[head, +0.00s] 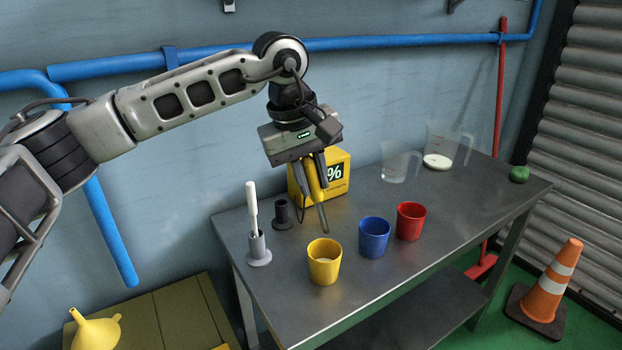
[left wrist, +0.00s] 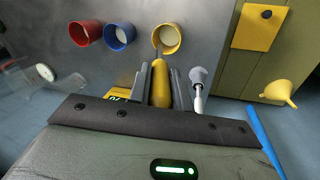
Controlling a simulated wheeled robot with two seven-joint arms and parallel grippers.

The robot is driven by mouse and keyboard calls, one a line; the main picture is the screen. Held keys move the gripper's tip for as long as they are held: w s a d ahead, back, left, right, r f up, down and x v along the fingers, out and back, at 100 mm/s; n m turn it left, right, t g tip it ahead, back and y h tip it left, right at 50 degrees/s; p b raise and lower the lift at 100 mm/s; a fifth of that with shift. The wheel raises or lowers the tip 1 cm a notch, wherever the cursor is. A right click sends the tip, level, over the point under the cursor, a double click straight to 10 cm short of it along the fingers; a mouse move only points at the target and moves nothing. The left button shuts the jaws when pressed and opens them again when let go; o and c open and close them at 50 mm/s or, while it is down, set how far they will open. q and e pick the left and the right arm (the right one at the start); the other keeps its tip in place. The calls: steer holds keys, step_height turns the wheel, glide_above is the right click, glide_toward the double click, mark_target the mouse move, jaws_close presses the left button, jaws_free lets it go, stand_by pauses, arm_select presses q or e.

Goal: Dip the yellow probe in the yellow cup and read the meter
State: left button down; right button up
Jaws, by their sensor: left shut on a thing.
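My left gripper (head: 312,188) is shut on the yellow probe (left wrist: 160,85), whose thin grey tip points down. In the head view the tip ends just behind and above the yellow cup (head: 325,268). In the left wrist view the tip overlaps the near rim of the yellow cup (left wrist: 167,39); I cannot tell its exact height. The cup stands upright with pale contents. The yellow meter (head: 334,184) stands behind the gripper, partly hidden, with only a "%" sign readable. My right gripper is not in view.
A blue cup (head: 373,238) and a red cup (head: 410,221) stand right of the yellow cup on the metal cart (head: 440,255). A white-handled tool (head: 252,205) stands in a grey holder (head: 259,249). A dark holder (head: 282,214) is beside it. Clear jugs (head: 396,163) stand behind.

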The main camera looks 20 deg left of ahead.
arm_select(q)
step_height(320, 180, down, 5)
steer(key=b, duration=0.3)
steer(key=shift+r, duration=0.1)
step_height(320, 180, down, 3)
steer(key=shift+f+b, duration=0.2)
steer(key=shift+b, duration=1)
steer(key=shift+f+b, duration=0.55)
steer(key=shift+f, duration=0.4)
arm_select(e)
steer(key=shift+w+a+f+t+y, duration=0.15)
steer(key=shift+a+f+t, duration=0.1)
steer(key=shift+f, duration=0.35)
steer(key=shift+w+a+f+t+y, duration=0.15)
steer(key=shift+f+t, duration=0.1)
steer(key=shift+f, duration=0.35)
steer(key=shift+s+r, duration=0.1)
arm_select(q)
steer(key=shift+r, duration=0.1)
